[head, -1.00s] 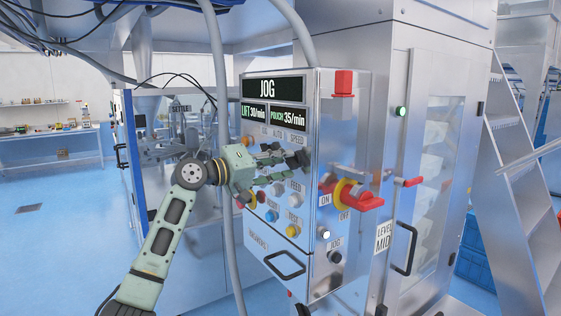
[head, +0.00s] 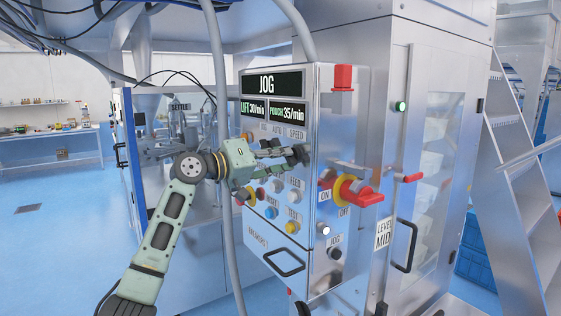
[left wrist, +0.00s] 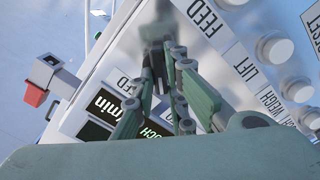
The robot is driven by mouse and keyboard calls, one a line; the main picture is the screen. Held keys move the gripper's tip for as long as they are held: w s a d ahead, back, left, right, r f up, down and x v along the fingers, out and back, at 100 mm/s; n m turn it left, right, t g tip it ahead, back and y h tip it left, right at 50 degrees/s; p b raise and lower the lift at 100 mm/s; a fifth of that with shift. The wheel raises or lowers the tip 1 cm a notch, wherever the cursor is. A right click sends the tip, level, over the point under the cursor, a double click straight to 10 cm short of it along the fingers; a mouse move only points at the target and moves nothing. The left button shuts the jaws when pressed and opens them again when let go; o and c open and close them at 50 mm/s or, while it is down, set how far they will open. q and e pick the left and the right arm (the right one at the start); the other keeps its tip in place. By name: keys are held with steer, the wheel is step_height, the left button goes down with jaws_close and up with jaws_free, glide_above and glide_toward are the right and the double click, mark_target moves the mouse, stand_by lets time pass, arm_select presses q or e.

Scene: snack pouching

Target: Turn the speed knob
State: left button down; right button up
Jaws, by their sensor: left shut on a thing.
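The speed knob is a dark knob (head: 301,154) below the SPEED label on the front of the metal control panel (head: 252,215). My left gripper (head: 293,155) reaches it from the left, its fingers shut on the knob and hiding much of it. The panel display (head: 273,84) reads JOG, with LIFT 30/min and POUCH 35/min below. My right gripper is not in view.
Lit buttons (head: 291,228) and small knobs sit just below the gripper. A red and yellow switch (head: 350,190) juts from the panel's right side. A grey vertical pipe (head: 222,110) runs close by my left wrist. A metal stair (head: 520,190) stands at the right.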

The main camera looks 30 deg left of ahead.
arm_select(q)
steer(key=shift+m+b, duration=0.8)
steer(key=shift+m, duration=0.9)
steer(key=c, duration=1.8)
jaws_free()
steer(key=shift+o, duration=0.2)
steer(key=v, duration=1.2)
steer(key=shift+d, duration=0.1)
